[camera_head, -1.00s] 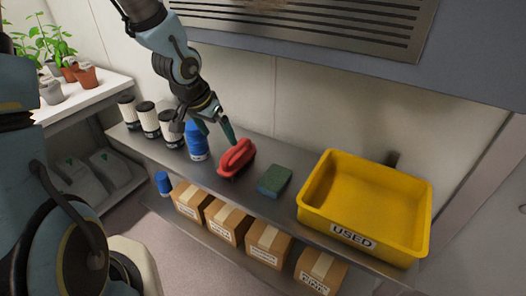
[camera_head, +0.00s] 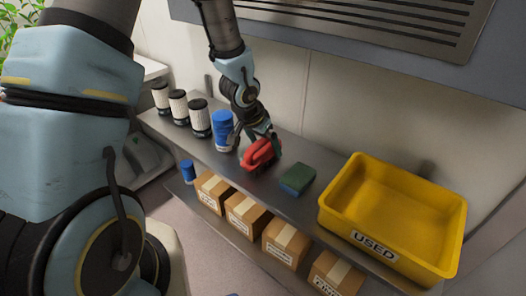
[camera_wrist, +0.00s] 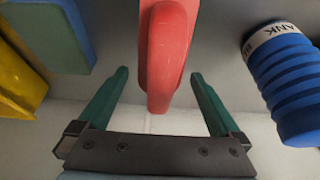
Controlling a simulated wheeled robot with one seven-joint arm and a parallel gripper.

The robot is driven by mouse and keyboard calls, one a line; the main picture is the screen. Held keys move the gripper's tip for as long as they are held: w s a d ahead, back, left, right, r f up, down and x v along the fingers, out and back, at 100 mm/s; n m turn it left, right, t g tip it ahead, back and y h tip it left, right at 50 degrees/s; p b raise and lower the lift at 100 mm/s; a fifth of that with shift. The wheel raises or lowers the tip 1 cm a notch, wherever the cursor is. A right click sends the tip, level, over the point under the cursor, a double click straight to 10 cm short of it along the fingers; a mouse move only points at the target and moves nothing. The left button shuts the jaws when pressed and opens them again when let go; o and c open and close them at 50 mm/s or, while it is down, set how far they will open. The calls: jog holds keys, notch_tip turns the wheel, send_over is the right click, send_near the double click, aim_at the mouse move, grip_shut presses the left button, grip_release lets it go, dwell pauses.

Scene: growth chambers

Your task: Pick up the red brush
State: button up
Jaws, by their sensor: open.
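The red brush (camera_head: 260,154) lies on the upper metal shelf, between a blue ribbed bottle and a green-and-blue sponge. My gripper (camera_head: 258,139) is at the brush, coming down from above and behind it. In the wrist view the red brush (camera_wrist: 167,55) extends from the top edge down to between the two green fingers of my gripper (camera_wrist: 160,85). The fingers are spread wide, with a gap on each side of the brush handle. Part of the brush is cut off at the top of the wrist view.
The blue bottle (camera_head: 223,130) stands close left of the brush, the sponge (camera_head: 297,179) close right. A yellow bin marked USED (camera_head: 440,215) stands further right. White canisters with black lids (camera_head: 179,107) line the left. Cardboard boxes (camera_head: 247,215) fill the lower shelf. A wall rises behind.

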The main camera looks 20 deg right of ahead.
jog(key=shift+w+d+f, duration=0.15)
jog(key=shift+d+f, duration=0.05)
jog(key=shift+f, duration=0.5)
jog(key=c, duration=1.4)
